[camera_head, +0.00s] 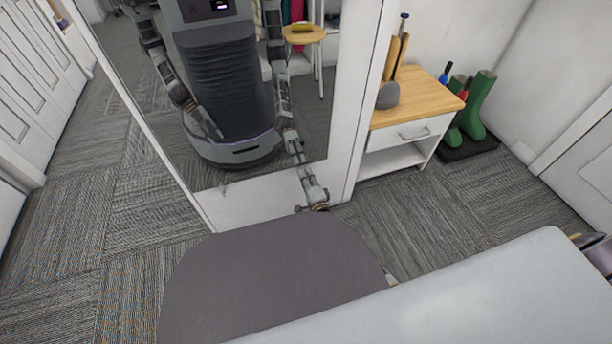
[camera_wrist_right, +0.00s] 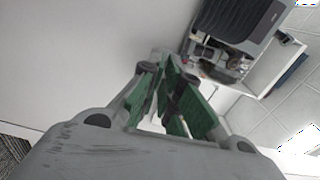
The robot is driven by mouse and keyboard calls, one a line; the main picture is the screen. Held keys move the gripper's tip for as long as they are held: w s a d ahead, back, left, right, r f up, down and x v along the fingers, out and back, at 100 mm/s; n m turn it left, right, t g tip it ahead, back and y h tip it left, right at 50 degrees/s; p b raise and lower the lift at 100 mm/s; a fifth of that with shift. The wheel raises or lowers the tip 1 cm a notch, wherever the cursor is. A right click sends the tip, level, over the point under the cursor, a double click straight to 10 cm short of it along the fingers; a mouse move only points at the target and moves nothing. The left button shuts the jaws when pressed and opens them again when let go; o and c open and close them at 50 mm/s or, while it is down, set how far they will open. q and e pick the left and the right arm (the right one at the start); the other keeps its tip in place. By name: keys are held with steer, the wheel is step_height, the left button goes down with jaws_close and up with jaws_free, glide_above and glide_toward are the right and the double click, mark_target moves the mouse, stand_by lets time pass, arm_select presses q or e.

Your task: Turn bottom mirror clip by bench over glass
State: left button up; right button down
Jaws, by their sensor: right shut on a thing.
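The tall mirror glass (camera_head: 150,105) stands on a white panel ahead, and its lower edge slopes up to the right. My right gripper (camera_head: 314,196) is at the right part of this lower edge, on the bench side. In the right wrist view its green-padded fingers (camera_wrist_right: 158,68) converge against the pale panel, shut on the small bottom clip. The clip itself is hidden between the fingertips, so its turn angle cannot be told. A small clip-like piece (camera_head: 222,186) shows at the lower left of the glass. My left gripper is seen in neither view directly.
A wood-topped bench (camera_head: 440,92) with a drawer stands right of the mirror. Green boots (camera_head: 481,100) stand on a dark tray (camera_head: 470,148) beyond it. Grey carpet (camera_head: 130,215) is clear at the left. My reflection fills much of the glass.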

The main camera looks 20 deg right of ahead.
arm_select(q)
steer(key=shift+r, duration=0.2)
arm_select(e)
steer(key=shift+n, duration=0.3)
arm_select(q)
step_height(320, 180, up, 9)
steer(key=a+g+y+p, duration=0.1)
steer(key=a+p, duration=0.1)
steer(key=p, duration=0.6)
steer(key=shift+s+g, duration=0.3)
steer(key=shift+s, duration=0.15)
arm_select(e)
steer(key=n, duration=1.7)
steer(key=c, duration=1.6)
jaws_free()
steer(key=shift+c, duration=0.2)
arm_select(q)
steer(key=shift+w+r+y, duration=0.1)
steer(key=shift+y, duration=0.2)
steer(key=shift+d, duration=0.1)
